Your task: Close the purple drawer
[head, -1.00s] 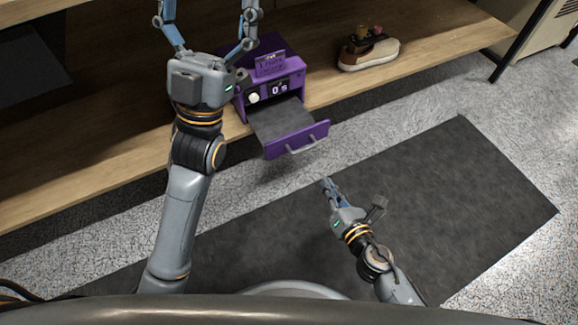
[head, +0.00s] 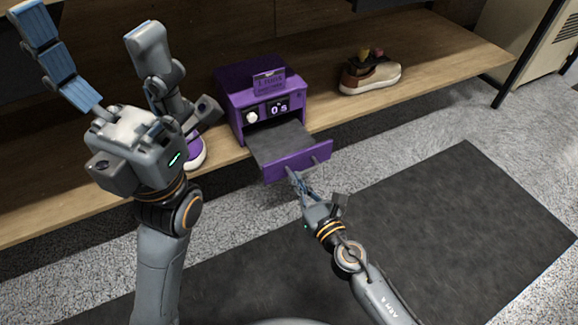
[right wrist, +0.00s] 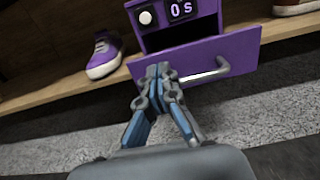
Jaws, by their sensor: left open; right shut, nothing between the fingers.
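The purple box (head: 235,92) stands on the wooden shelf, with a white knob and a "0 s" display. Its purple drawer (head: 284,166) is pulled out toward me, showing a dark grey flat inside. The drawer front also shows in the right wrist view (right wrist: 240,49), with a metal handle (right wrist: 222,68). My right gripper (head: 294,176) is shut and empty, its fingertips at the drawer front near the handle; I cannot tell if they touch. In the right wrist view the fingertips (right wrist: 158,72) overlap the handle's left end. My left gripper (head: 115,55) is open and empty, raised left of the box.
A purple and white sneaker (right wrist: 104,55) sits on the shelf left of the box, mostly behind my left gripper in the head view. A brown and white sneaker (head: 370,78) stands to the right. A dark mat (head: 440,215) lies on the grey floor.

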